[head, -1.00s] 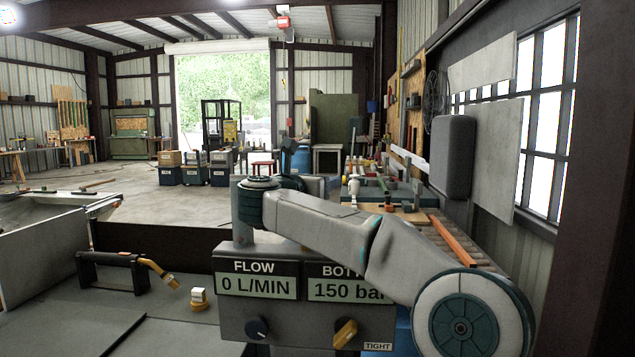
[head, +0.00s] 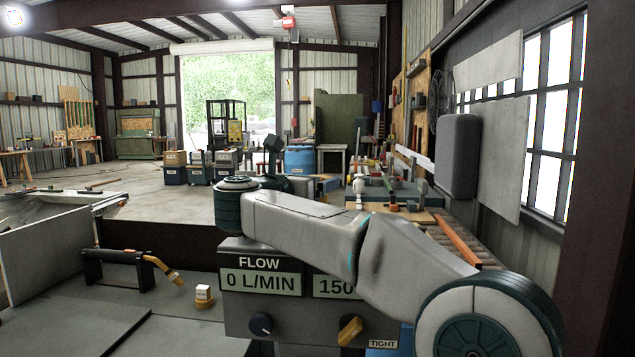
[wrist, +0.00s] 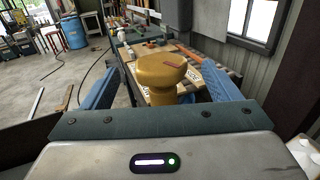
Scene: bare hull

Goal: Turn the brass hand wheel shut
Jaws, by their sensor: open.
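Gaps show on both sides, and I see no contact. How deep the wheel sits between the fingers is hard to tell. In the head view I cannot make out the wheel; my arm covers much of the middle.
A grey panel (head: 292,323) reads FLOW 0 L/MIN, with a dark knob (head: 261,324) and a yellow handle (head: 350,331). My arm hides its right display partly. A bench with boards (wrist: 200,55) lies beyond the wheel. A blue barrel (head: 299,160) stands farther back.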

